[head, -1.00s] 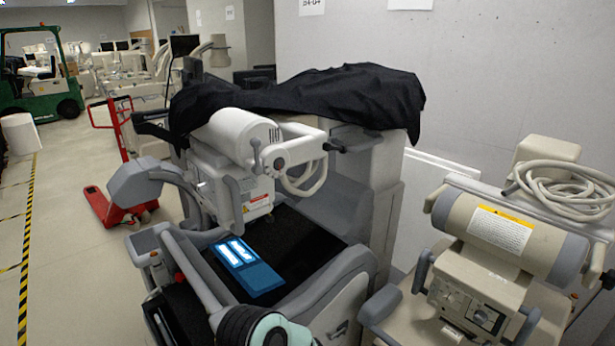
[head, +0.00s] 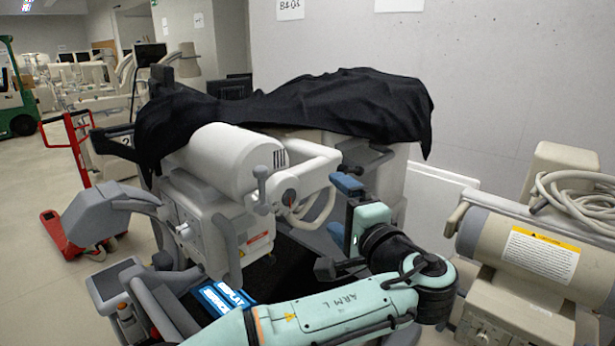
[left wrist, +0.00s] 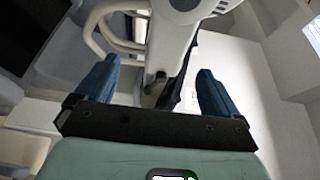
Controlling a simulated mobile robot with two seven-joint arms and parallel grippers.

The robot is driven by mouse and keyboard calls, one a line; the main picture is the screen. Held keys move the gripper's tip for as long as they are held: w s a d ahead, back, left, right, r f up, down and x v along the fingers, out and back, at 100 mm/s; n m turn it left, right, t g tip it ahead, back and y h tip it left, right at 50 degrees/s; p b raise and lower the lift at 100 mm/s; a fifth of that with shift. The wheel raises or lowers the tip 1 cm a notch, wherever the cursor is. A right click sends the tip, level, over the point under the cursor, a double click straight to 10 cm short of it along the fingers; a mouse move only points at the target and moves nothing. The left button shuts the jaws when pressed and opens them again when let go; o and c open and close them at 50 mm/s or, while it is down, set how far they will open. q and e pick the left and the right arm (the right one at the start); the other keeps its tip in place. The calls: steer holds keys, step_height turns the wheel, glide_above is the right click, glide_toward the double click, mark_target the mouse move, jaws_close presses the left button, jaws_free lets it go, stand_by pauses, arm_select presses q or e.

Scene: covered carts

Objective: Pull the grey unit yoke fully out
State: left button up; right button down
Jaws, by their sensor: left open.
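The grey unit (head: 215,215) stands in the middle of the head view under a black cover. Its pale yoke (head: 318,172) reaches right from the big white cylinder (head: 225,155) and bends at a corner near my left gripper (head: 339,208). My left gripper is open, its two blue fingers just right of the yoke. In the left wrist view, the open fingers (left wrist: 156,82) are on either side of a slim pale part with a dark edge; I cannot tell whether they touch it. The pale yoke (left wrist: 180,30) shows beyond them. My right gripper is not in view.
A black cover (head: 290,110) drapes over the grey unit's top. A beige unit (head: 530,245) with a coiled cable stands close at the right. A red pallet truck (head: 75,225) stands at the left; the wall is behind.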

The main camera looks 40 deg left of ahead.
mark_target(314, 180)
arm_select(q)
steer(key=shift+n, duration=0.3)
steer(key=x, duration=0.4)
steer(key=r+p+x, duration=0.1)
steer(key=x, duration=0.3)
steer(key=p+x, duration=0.1)
steer(key=x, duration=0.3)
steer(key=shift+s+a+r, duration=0.25)
steer(key=shift+s+a, duration=0.05)
steer(key=shift+s, duration=0.05)
steer(key=shift+w+a+f+p, duration=0.1)
steer(key=shift+w+a+p, duration=0.2)
steer(key=shift+a, duration=0.1)
steer(key=shift+s, duration=0.1)
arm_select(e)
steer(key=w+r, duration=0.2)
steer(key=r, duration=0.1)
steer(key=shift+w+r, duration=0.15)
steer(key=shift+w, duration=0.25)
